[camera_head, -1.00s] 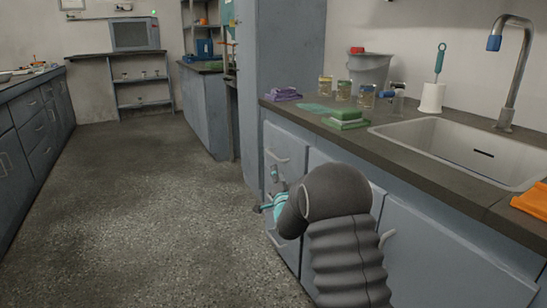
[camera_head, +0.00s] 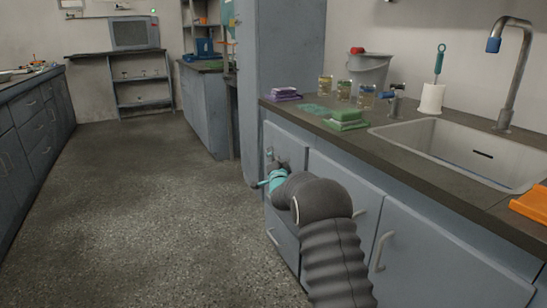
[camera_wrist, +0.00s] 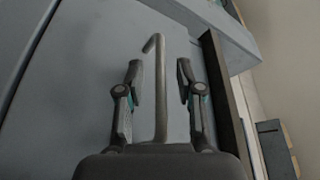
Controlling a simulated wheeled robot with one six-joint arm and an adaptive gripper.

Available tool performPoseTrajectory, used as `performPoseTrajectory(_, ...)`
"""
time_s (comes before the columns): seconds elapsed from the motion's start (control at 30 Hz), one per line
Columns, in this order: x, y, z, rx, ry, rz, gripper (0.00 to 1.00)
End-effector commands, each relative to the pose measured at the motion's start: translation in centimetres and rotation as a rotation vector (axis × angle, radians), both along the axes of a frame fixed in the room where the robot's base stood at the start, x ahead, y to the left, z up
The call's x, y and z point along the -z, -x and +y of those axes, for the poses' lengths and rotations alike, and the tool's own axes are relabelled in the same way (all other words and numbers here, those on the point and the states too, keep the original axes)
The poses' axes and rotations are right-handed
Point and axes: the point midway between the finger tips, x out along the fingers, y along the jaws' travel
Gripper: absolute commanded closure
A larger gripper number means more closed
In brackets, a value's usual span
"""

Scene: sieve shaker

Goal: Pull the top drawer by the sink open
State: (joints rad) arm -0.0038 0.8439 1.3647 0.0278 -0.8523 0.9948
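The top drawer (camera_head: 291,139) is the blue-grey front under the counter's far left end, by the sink (camera_head: 465,145). It looks flush with the cabinet in the head view. Its grey bar handle (camera_wrist: 160,85) runs up the middle of the wrist view. My gripper (camera_wrist: 160,70) is open, with one finger on each side of the handle and a gap visible on both sides. In the head view my gripper (camera_head: 278,165) is at the drawer front, and my wrist partly hides the contact area.
Lower drawer (camera_head: 282,235) and cabinet doors (camera_head: 420,255) with handles lie below and to the right. A tall blue-grey cabinet (camera_head: 285,60) stands just beyond the drawer. The floor (camera_head: 150,200) to the left is clear.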

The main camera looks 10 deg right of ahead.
Motion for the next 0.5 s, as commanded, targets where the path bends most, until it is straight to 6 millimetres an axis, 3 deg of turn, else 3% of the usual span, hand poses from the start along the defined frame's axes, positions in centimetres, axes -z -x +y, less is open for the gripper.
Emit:
performPoseTrajectory(0.13,-0.01,0.01,0.01,0.000,0.000,0.000,0.64)
performPoseTrajectory(0.3,-0.01,0.02,0.01,0.000,0.000,0.000,1.00)
performPoseTrajectory(0.5,0.00,0.02,0.01,0.000,0.000,0.000,1.00)
